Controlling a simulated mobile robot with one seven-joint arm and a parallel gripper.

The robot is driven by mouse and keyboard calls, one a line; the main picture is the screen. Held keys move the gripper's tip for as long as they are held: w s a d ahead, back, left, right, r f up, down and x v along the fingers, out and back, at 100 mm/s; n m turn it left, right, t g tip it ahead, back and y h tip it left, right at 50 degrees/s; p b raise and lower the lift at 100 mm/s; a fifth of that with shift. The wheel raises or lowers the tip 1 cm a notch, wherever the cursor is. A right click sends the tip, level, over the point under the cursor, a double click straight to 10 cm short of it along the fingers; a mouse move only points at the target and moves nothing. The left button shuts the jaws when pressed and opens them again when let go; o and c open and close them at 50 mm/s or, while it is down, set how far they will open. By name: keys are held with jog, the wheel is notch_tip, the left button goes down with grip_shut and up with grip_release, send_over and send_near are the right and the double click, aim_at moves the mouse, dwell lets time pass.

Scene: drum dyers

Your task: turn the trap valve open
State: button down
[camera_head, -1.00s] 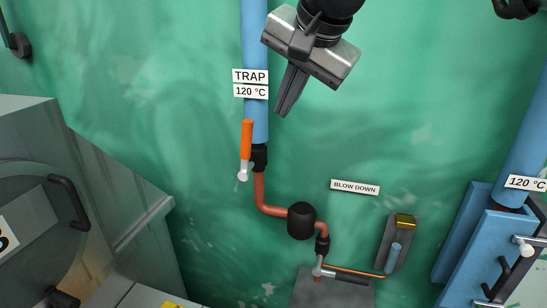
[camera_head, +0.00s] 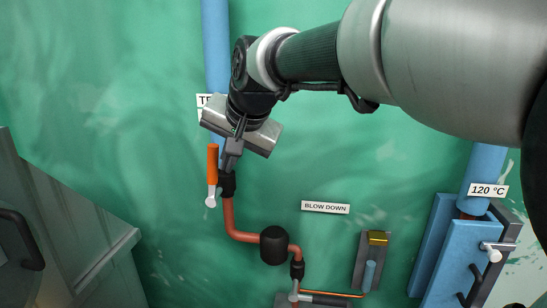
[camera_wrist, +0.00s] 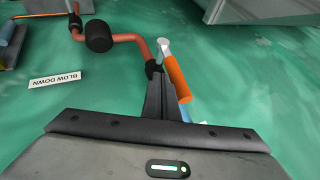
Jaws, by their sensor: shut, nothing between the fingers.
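The trap valve's orange handle (camera_head: 212,165) stands upright beside the vertical pipe, with its pale pivot end (camera_head: 210,201) at the bottom. The handle (camera_wrist: 178,80) also shows in the wrist view. My gripper (camera_head: 230,164) is shut and empty, pointing down just right of the handle in the head view. In the wrist view the shut fingers (camera_wrist: 157,84) lie close along the handle's left side. I cannot tell whether they touch it. The black valve body (camera_head: 227,185) shows just below the fingertips. My gripper and wrist partly cover the TRAP label (camera_head: 204,101) and the blue pipe (camera_head: 215,45).
A copper pipe (camera_head: 229,215) runs below the valve to a black bulb (camera_head: 274,245). The BLOW DOWN label (camera_head: 325,207) is to the right. A grey machine (camera_head: 80,220) stands at left, and blue equipment (camera_head: 455,250) at right. The green wall between is mostly clear.

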jog(key=shift+w+a+r, duration=0.1)
jog(key=shift+w+a, duration=0.1)
jog(key=shift+a, duration=0.25)
